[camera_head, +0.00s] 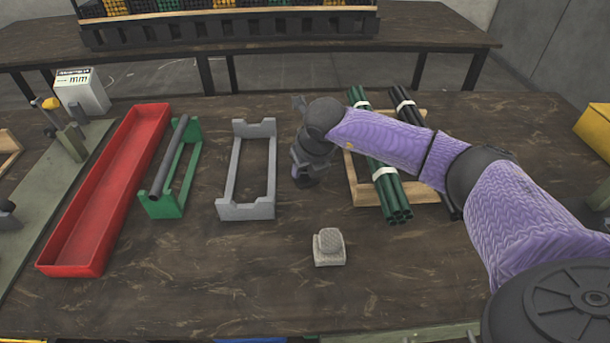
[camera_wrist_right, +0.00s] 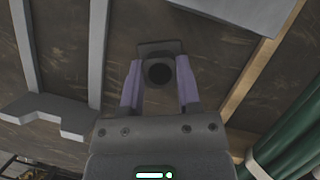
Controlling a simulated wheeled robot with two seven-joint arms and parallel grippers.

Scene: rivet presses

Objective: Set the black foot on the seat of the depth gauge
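A small black part, which looks like the foot (camera_wrist_right: 160,48), shows as a dark plate with a round post between my right gripper's fingertips in the right wrist view. In the head view, the dark piece (camera_head: 306,182) is low at the tabletop beneath the wrist. My right gripper (camera_head: 304,168) points down; its purple fingers (camera_wrist_right: 160,85) stand on either side of the post. I cannot tell whether they press on it. No thing is clearly the depth gauge. A speckled grey block (camera_head: 329,248) with a raised rounded top stands nearer the front, apart from the gripper. My left gripper is not in view.
A grey cradle (camera_head: 228,210) and a green cradle (camera_head: 165,208) with a dark rod stand left, beside a long red tray (camera_head: 75,250). Green tubes (camera_head: 390,195) lie on a wooden rack (camera_head: 368,196) at right. A white labelled box (camera_head: 85,92) stands far left.

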